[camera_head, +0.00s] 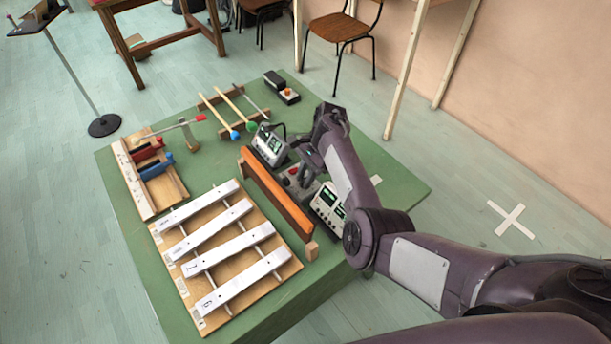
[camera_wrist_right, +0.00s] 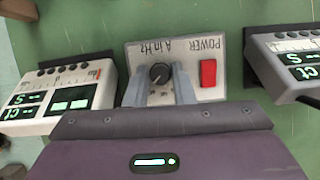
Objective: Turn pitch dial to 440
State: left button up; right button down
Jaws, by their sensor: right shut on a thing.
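The pitch dial (camera_wrist_right: 160,73) is a small dark knob on a grey panel (camera_wrist_right: 134,55) marked "A in Hz" and "POWER", upside down in the right wrist view. My right gripper (camera_wrist_right: 161,82) has its two grey fingers closed on either side of the dial. In the head view my right gripper (camera_head: 303,158) reaches down over the panel, and the dial is hidden there. A red power switch (camera_wrist_right: 208,73) sits beside the dial. The dial's pointer and any 440 mark cannot be read. My left gripper is not in view.
Two meters with green screens flank the panel, one (camera_head: 268,146) behind and one (camera_head: 328,206) in front. A long wooden bar (camera_head: 275,200) stands close by. A board with several metal bars (camera_head: 225,250) and a wooden rack (camera_head: 150,170) lie on the green table (camera_head: 395,185).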

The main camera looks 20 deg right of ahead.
jog(key=n+g+h+b, duration=0.1)
jog(key=n, duration=0.3)
jog(key=shift+w+n, duration=0.15)
jog(key=shift+n, duration=0.15)
jog(key=shift+a+n+g+h+b, duration=0.1)
jog(key=shift+n+g+h+b, duration=0.4)
jog(key=shift+n, duration=0.6)
jog(key=shift+n+g+h+b, duration=0.25)
jog(key=shift+n+b, duration=0.4)
jog(key=shift+n, duration=0.45)
jog(key=shift+w+r, duration=0.1)
jog(key=c, duration=1.2)
grip_release()
jog(key=shift+c, duration=0.2)
jog(key=v, duration=0.7)
jog(key=shift+r, duration=0.3)
jog(key=shift+w, duration=0.15)
